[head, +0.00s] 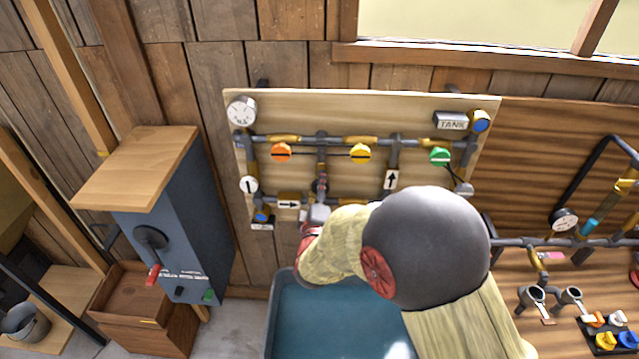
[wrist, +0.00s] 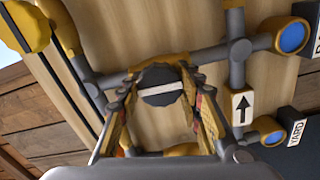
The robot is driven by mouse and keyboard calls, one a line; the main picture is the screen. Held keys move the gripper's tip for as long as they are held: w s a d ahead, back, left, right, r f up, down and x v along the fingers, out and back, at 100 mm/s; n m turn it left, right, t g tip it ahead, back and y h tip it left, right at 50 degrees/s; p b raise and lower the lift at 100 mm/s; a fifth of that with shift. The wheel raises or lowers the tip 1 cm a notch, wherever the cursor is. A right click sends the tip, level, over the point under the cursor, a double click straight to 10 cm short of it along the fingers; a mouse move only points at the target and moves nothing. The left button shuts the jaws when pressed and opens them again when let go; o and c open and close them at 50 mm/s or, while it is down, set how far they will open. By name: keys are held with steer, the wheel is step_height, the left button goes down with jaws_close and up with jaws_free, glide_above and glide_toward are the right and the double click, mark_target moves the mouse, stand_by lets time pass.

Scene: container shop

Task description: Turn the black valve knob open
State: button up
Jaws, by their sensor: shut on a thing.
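The black valve knob (wrist: 161,86) shows in the wrist view as a dark round knob with a pale bar across its face, the bar lying almost level in that picture. It sits on the grey and brass pipework in front of a pale wooden board. My gripper (wrist: 160,99) has one finger on each side of the knob and is shut on it. In the head view my gripper (head: 320,186) reaches up to the lower middle of the board (head: 240,97).
Orange (head: 282,152), yellow (head: 360,153) and green (head: 439,156) knobs sit along the upper pipe. A gauge (head: 241,110) is at the top left. A blue knob (wrist: 268,130) stands beside the YARD label (wrist: 296,133). A water-filled tub (head: 290,320) lies below; a blue-grey cabinet (head: 190,225) stands left.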

steer(key=shift+n, duration=0.3)
steer(key=o, duration=1.2)
steer(key=shift+s, duration=0.1)
steer(key=s, duration=1.1)
steer(key=shift+s+a, duration=0.3)
steer(key=shift+s, duration=0.1)
